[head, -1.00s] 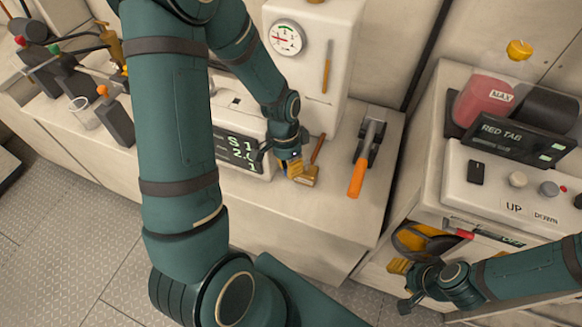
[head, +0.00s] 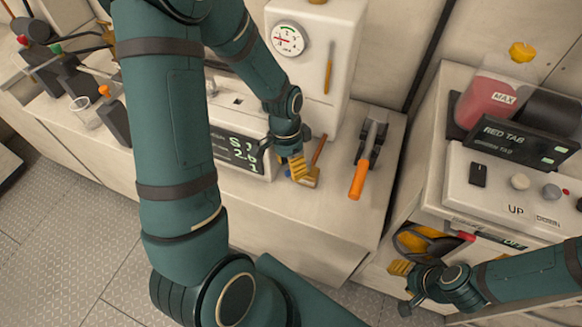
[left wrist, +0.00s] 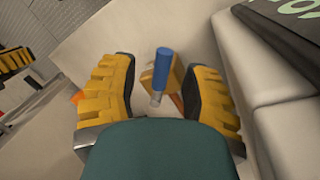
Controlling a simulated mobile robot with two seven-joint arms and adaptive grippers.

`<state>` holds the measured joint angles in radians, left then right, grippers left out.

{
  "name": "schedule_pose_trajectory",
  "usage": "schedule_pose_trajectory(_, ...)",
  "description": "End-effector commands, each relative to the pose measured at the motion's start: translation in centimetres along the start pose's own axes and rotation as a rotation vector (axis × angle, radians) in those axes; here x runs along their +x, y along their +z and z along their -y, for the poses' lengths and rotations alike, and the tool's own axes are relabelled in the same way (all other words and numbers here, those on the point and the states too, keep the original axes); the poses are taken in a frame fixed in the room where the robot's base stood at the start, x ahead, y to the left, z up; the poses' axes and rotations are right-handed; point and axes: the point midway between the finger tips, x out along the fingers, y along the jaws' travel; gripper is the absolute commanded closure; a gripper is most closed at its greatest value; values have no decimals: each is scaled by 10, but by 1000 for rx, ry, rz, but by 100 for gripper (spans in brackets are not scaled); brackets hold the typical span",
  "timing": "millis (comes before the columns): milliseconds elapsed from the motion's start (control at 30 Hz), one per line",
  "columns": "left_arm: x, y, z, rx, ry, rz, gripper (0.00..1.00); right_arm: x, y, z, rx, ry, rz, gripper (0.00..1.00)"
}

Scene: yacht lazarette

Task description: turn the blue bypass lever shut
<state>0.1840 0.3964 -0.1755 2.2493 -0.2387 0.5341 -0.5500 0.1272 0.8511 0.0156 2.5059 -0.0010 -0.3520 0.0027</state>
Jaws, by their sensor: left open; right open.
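The blue bypass lever (left wrist: 162,67) shows in the left wrist view as a short blue grip on a grey metal stem. It is ahead of my left gripper (left wrist: 160,95), in the gap between the two yellow finger pads, and neither pad visibly touches it. A brass-coloured block (left wrist: 178,78) is right behind the lever.
A lever with an orange handle (head: 361,178) stands right of my left gripper. A white unit with a lit display (head: 240,150) is close on its left, and a gauge (head: 287,39) is on the panel behind. Several coloured-knob levers (head: 75,75) line the far left.

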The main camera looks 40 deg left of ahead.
Motion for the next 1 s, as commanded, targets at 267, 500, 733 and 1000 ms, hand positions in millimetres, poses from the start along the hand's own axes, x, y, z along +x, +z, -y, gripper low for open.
schedule_pose_trajectory(267,-52,-1,-10,1,-3,-5,53,0,0,0,0,0,0,53)
schedule_pose_trajectory(500,-79,1,-16,0,0,0,53,0,0,0,0,0,0,53)
schedule_pose_trajectory(733,-84,1,-17,0,1,1,53,0,0,0,0,0,0,53)
schedule_pose_trajectory(1000,-80,1,-19,14,-1,24,100,-2,0,0,0,0,0,53)
